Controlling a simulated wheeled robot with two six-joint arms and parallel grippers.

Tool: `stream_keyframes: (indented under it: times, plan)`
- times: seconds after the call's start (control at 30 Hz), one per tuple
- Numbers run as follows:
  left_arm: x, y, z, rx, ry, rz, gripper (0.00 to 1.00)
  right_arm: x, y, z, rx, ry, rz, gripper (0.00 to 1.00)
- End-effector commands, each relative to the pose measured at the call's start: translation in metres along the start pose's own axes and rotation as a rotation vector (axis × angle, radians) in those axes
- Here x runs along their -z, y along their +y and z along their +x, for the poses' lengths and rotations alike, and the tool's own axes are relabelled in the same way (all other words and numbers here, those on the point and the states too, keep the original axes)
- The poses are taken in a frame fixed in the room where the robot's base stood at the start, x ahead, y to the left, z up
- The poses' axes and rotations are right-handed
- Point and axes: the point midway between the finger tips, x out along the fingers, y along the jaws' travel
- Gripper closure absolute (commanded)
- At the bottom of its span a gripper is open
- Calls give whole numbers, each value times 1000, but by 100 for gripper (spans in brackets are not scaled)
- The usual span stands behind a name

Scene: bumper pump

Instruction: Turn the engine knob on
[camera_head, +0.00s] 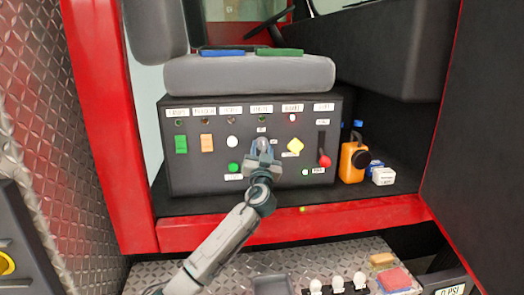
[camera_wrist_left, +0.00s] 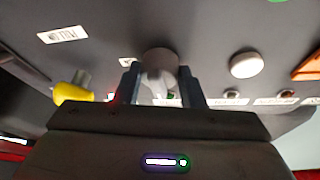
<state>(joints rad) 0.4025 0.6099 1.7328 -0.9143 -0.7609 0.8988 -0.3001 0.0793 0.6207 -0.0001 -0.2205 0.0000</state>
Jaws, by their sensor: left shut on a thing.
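The grey engine knob (camera_head: 262,143) is on the middle of the dark control panel (camera_head: 200,185) under the seat. My left gripper (camera_head: 262,158) reaches up to it from below and is shut on it. In the left wrist view the round knob (camera_wrist_left: 159,60) sits between the two fingers of my left gripper (camera_wrist_left: 161,88). The fingers partly hide the knob, so I cannot tell which way it points. My right gripper is in neither view.
A red-tipped lever (camera_head: 324,160) is farther right. An orange container (camera_head: 352,162) stands beside the panel. A red door frame (camera_head: 105,120) bounds the left.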

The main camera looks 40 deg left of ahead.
Motion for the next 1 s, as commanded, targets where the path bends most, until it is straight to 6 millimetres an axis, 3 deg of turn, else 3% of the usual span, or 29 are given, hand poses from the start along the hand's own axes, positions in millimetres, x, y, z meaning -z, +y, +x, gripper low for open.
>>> stream_keyframes:
  times: [0.43,1.0]
  plan:
    - [3,-3,1,-84,-11,188,87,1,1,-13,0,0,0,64]
    - [7,-7,2,-297,-43,678,87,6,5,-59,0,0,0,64]
